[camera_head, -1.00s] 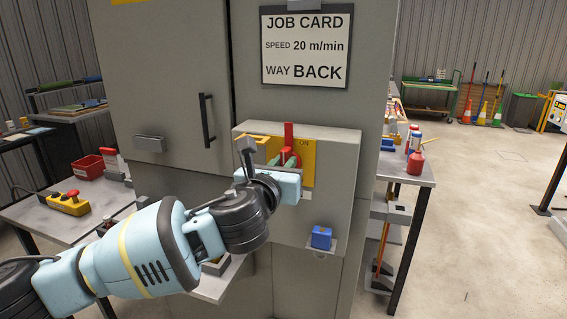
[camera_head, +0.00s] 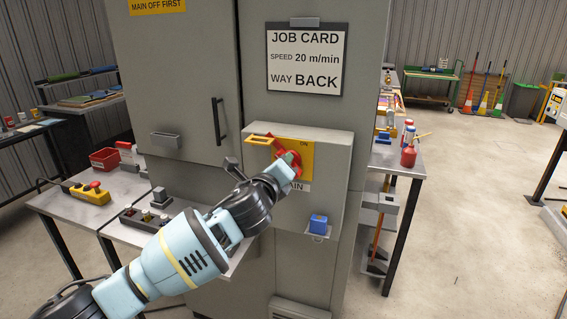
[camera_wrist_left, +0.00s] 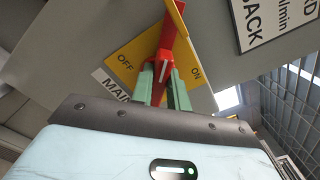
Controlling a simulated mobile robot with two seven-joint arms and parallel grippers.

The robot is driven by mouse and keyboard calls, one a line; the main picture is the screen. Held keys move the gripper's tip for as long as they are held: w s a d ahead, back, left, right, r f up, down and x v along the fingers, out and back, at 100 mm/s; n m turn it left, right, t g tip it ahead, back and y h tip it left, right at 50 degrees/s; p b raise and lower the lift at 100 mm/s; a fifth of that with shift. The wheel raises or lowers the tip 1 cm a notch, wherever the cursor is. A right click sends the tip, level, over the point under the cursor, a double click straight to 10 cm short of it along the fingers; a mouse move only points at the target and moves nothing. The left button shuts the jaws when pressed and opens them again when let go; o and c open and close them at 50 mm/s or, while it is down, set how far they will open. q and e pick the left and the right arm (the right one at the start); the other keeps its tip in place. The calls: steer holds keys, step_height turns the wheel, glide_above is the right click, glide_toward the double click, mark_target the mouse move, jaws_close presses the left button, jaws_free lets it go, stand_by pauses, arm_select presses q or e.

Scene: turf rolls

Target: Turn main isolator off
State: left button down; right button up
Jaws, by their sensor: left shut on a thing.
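The main isolator has a red handle (camera_head: 284,157) on a yellow plate (camera_head: 307,160) on the grey cabinet. The handle leans to the upper left, away from the "ON" mark. My left gripper (camera_head: 290,160) is shut on the handle. In the left wrist view the green fingers (camera_wrist_left: 163,84) stand on both sides of the red handle (camera_wrist_left: 172,50), with "OFF" to the left and "ON" to the right. The fingers hide part of the plate. A yellow tab (camera_head: 261,140) sticks out by the handle. My right gripper is not in view.
A job card (camera_head: 305,60) hangs above the isolator box. A blue block-like item (camera_head: 318,224) sits on a small ledge below it. A bench with a yellow pendant (camera_head: 88,192) stands left, and a table with bottles (camera_head: 408,156) stands right. The right floor is mostly clear.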

arm_select(q)
steer(key=n, duration=0.8)
steer(key=shift+a+f+n, duration=0.15)
steer(key=shift+f+n, duration=0.25)
stand_by(0.4)
steer(key=c, duration=1.4)
jaws_free()
steer(key=shift+o, duration=0.2)
steer(key=v, duration=0.7)
steer(key=shift+s, duration=0.35)
steer(key=shift+a, duration=0.1)
